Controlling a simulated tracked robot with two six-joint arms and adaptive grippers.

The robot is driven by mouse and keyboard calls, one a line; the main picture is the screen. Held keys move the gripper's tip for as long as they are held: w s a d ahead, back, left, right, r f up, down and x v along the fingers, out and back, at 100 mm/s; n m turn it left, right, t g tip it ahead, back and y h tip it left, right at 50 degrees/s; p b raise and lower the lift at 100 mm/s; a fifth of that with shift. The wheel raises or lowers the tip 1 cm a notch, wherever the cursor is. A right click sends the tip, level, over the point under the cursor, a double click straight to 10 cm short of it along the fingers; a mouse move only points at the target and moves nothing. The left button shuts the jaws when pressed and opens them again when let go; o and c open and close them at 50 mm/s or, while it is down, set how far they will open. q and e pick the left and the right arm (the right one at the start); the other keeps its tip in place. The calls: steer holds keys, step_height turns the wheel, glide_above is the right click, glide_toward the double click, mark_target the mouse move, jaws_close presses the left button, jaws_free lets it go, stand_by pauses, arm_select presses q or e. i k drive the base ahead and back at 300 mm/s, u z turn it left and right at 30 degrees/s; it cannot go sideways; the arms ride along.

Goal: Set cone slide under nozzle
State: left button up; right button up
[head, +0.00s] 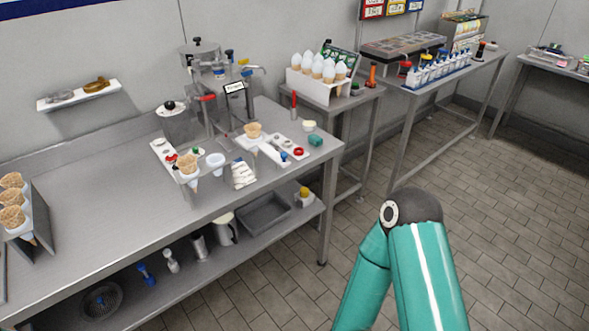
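A metal dispensing machine (215,75) stands at the back of the steel table, with a red handle on its left and a small white sign on its front. Its nozzle is too small to make out. A wafer cone (253,130) sits upright below and right of the machine, by a white rail (270,153) that looks like the cone slide. Whether the cone is directly under the nozzle I cannot tell. Another cone (187,166) stands in a white holder at the table's front edge. Neither gripper is in view; only a teal arm of mine shows at lower right.
Beside the front cone are a white cup (215,161) and a printed packet (243,174). A rack of cones (14,207) stands at far left. A rack of white-topped cones (318,68) is on the side table. The steel table's left middle is clear.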

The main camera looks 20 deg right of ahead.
mark_target(266, 145)
steer(key=z, duration=0.7)
steer(key=i, duration=1.15)
steer(key=u, duration=1.05)
steer(key=k, duration=0.85)
steer(key=u, duration=0.15)
steer(key=i, duration=0.75)
steer(key=u, duration=0.05)
